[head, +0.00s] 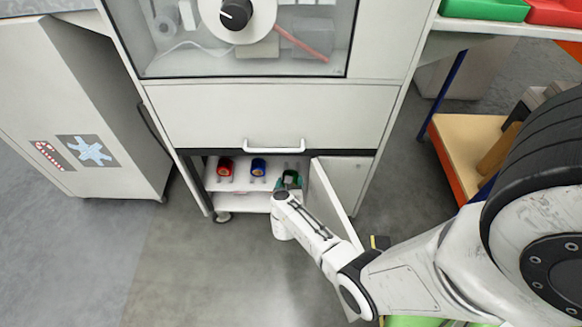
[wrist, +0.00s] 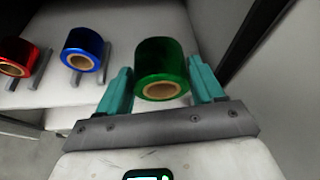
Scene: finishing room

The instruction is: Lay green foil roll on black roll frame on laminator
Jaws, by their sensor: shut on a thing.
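The green foil roll (wrist: 159,52) is between the two teal fingers of my gripper (wrist: 159,70), its brown core facing the wrist camera. My gripper is shut on it. In the head view my gripper (head: 288,186) is at the opening of a low compartment, with the green roll (head: 293,178) partly hidden by it. I cannot make out a black roll frame in either view, and I cannot tell whether the large cabinet is the laminator.
A red roll (wrist: 14,55) and a blue roll (wrist: 82,48) rest on grey supports on the white shelf (wrist: 70,102), left of my gripper. An open door (head: 333,197) stands close on the right. A drawer (head: 222,118) is above. Grey floor (head: 200,270) lies clear in front.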

